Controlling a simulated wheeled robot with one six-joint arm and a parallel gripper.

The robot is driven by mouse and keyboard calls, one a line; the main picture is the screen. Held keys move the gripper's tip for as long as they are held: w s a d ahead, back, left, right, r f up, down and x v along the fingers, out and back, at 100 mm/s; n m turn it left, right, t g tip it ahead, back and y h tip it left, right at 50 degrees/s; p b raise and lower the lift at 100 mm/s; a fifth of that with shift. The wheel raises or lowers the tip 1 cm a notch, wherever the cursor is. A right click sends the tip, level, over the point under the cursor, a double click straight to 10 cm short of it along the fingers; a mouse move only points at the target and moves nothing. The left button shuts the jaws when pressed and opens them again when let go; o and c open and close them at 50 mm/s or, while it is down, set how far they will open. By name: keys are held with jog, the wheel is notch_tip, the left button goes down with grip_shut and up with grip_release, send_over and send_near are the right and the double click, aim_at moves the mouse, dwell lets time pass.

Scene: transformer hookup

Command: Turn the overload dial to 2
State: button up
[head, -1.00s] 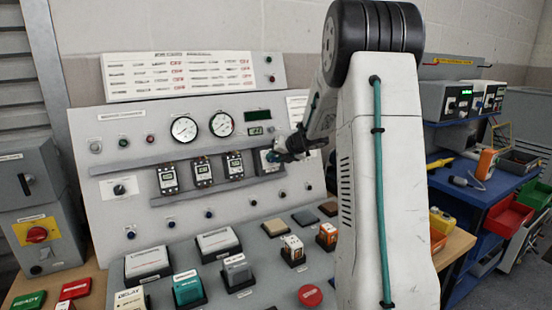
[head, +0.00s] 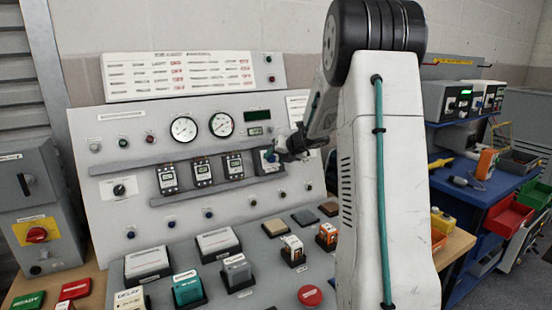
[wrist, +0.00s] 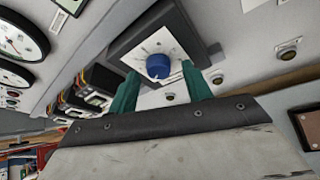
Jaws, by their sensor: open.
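The overload dial is a blue knob (wrist: 158,66) on a white scale plate in a dark grey housing. In the wrist view it sits just beyond and between the two green fingers of my gripper (wrist: 160,88). The fingers are apart, one on each side of the knob. I cannot tell whether either finger touches it. The scale numbers are too small to read. In the head view my gripper (head: 282,153) is at the right end of the panel's row of devices, in front of the dial housing (head: 265,161), and partly hides it.
Several contactor-like modules (head: 203,172) stand left of the dial on the same shelf. Two round gauges (head: 184,130) sit above them. A rotary selector (head: 119,189) is at the panel's left. Loose blocks and a red button (head: 310,295) lie on the sloped desk below.

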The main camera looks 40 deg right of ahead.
jog(key=v, duration=0.7)
jog(key=shift+s, duration=0.15)
jog(key=shift+r, duration=0.1)
